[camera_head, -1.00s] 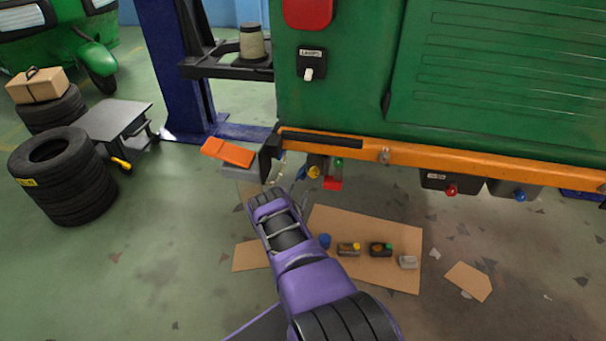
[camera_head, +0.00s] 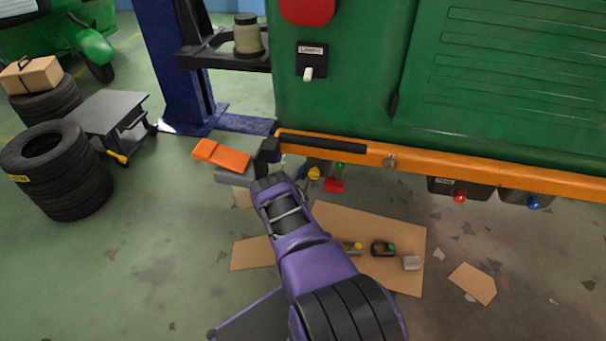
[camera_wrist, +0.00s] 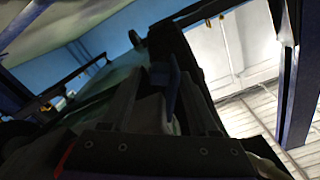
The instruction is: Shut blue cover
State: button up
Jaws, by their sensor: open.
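In the wrist view my gripper (camera_wrist: 164,74) is open, with its two dark fingers apart. A narrow dark-blue piece (camera_wrist: 172,92) shows between them; I cannot tell whether it is the blue cover or touches a finger. In the head view my purple arm reaches to below the left end of the vehicle's orange rail (camera_head: 440,166), and the fingers cannot be made out. A dark box with a blue knob (camera_head: 534,202) hangs under the rail at the right, away from my arm. No blue cover can be clearly identified in the head view.
An orange-topped grey piece (camera_head: 222,154) juts out left of the rail. Yellow (camera_head: 314,173) and red (camera_head: 334,186) parts hang below it. Cardboard (camera_head: 345,222) with small parts lies on the floor. Stacked tires (camera_head: 60,185) and a blue lift post (camera_head: 172,65) stand left.

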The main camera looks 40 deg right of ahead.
jog(key=shift+w+d, duration=0.1)
jog(key=shift+d, duration=0.05)
jog(key=c, duration=0.9)
grip_shut()
jog(key=shift+f, duration=0.1)
dwell(0.4)
